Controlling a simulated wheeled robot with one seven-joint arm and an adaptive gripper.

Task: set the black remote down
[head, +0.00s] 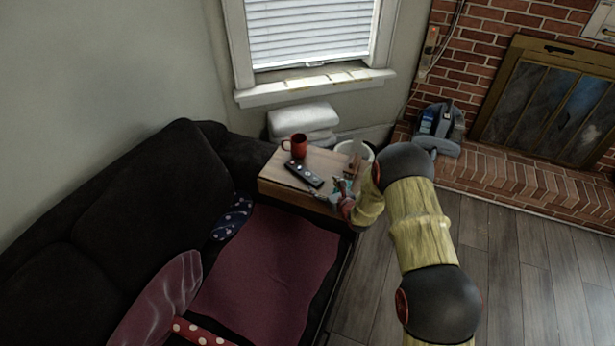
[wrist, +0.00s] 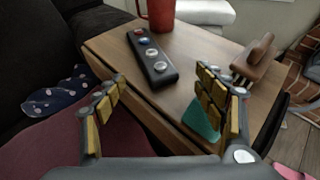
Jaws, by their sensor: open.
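The black remote (head: 304,173) lies flat on the small wooden table (head: 275,179) between the black sofa and my arm. In the wrist view the remote (wrist: 152,58) lies on the tabletop beyond my fingertips, with several round buttons facing up. My gripper (wrist: 162,90) is open, its yellow-padded fingers spread wide with nothing between them. It is over the near edge of the table, apart from the remote. In the head view my gripper (head: 334,194) is small and partly hidden by the arm.
A red mug (head: 298,147) stands behind the remote. A brown brush-like object (wrist: 254,62) and a teal item (wrist: 200,119) lie near the right finger. The black sofa (head: 150,205) borders the table on the left. Open wooden floor (head: 520,270) is at right.

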